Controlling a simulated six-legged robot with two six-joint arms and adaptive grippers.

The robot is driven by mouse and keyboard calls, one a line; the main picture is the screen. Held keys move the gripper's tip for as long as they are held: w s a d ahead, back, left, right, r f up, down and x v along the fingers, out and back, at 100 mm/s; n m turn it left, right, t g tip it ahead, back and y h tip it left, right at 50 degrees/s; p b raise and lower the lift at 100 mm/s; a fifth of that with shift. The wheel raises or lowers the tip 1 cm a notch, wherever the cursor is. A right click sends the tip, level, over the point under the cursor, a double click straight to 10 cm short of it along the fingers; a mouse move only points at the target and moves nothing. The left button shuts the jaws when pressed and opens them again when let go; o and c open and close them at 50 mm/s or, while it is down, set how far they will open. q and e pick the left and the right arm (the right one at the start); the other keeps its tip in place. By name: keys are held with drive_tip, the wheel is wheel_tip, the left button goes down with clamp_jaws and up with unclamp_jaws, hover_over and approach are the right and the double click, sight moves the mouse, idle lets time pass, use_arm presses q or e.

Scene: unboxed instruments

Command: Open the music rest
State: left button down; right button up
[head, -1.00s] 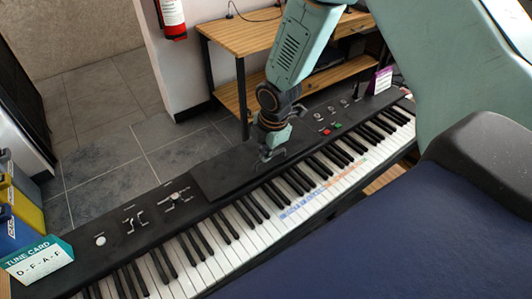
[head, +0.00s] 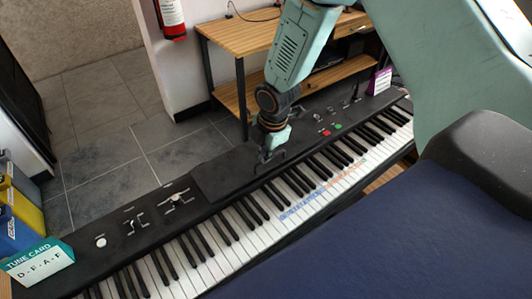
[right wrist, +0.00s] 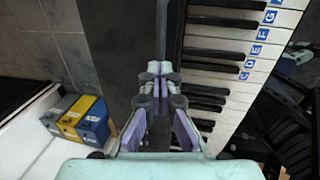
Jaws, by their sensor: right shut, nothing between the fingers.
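The music rest (head: 222,175) is a flat dark panel. It lies down on the black top of the keyboard (head: 150,238), behind the middle keys. My right gripper (head: 262,158) is shut and empty. Its fingers point down at the right part of the panel, close to its front edge by the keys; I cannot tell whether they touch it. In the right wrist view the closed fingertips (right wrist: 158,70) are over the dark surface beside the keys. My left gripper is out of view.
Colored note stickers (head: 300,210) mark some keys. A tune card (head: 38,262) and blue and yellow boxes (head: 20,210) stand at the left. A wooden shelf table (head: 240,38) is behind the keyboard. Tiled floor lies open at the back left.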

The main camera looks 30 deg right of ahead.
drive_tip(key=o, duration=0.6)
drive_tip(key=shift+w, duration=0.2)
wheel_tip(320, 180, up, 12)
drive_tip(key=s, duration=0.2)
drive_tip(key=shift+s+f, duration=0.15)
drive_tip(key=shift+s+d, duration=0.1)
idle(0.3)
